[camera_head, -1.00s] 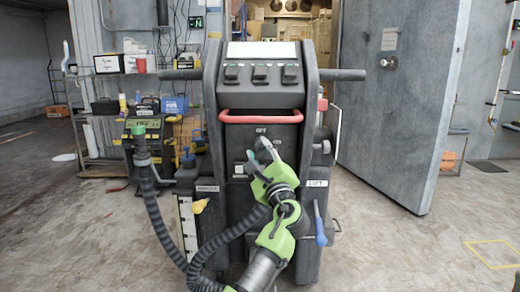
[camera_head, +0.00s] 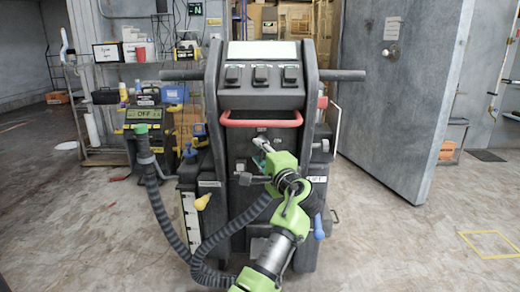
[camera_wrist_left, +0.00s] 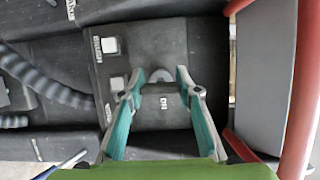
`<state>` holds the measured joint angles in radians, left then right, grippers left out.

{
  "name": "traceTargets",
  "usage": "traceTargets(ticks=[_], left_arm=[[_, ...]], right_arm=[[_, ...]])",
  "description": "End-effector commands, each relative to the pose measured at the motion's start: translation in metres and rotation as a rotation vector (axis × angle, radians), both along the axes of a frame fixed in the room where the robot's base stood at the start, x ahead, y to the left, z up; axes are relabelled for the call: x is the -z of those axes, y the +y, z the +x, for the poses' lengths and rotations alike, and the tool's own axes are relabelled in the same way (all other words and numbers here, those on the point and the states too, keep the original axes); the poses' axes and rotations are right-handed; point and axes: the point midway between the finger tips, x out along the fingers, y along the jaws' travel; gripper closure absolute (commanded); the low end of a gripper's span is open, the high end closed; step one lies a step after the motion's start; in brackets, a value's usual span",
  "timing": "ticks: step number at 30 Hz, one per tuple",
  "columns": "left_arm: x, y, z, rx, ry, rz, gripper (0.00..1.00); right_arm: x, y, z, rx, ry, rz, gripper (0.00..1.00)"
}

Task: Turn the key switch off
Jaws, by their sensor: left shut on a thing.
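The key switch (camera_wrist_left: 161,76) is a small grey rounded piece on the dark front panel of the upright machine (camera_head: 236,140). In the wrist view a small label sits just below it; I cannot read the switch's position for sure. My right gripper is in neither view.
The red handle (camera_head: 260,122) crosses the machine above my gripper. A black corrugated hose (camera_head: 165,207) loops at the left. A big grey door (camera_head: 398,100) stands open at the right. Shelves (camera_head: 135,92) with boxes are behind at the left.

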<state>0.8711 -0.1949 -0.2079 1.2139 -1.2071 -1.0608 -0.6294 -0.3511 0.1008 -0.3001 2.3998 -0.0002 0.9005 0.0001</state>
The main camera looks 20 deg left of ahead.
Motion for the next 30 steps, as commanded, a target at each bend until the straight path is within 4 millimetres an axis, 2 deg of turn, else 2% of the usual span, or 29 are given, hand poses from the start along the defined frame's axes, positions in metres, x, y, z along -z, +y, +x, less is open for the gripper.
traceTargets(ticks=[17, 18, 20, 30], left_arm=[[0.0026, 0.0, -0.0001, 0.0, -0.007, -0.038, 0.9], [0.0027, 0.0, -0.0001, 0.0, -0.006, -0.037, 0.66], [0.0026, 0.0, -0.0001, -0.001, -0.007, -0.037, 0.51], [0.001, -0.0006, -0.0006, 0.0, -0.008, -0.034, 0.51]], right_arm=[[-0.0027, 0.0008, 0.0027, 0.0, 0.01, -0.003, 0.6], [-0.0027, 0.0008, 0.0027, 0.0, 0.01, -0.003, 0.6], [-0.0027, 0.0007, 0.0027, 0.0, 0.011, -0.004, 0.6], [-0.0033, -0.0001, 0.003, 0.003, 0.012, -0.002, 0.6]])
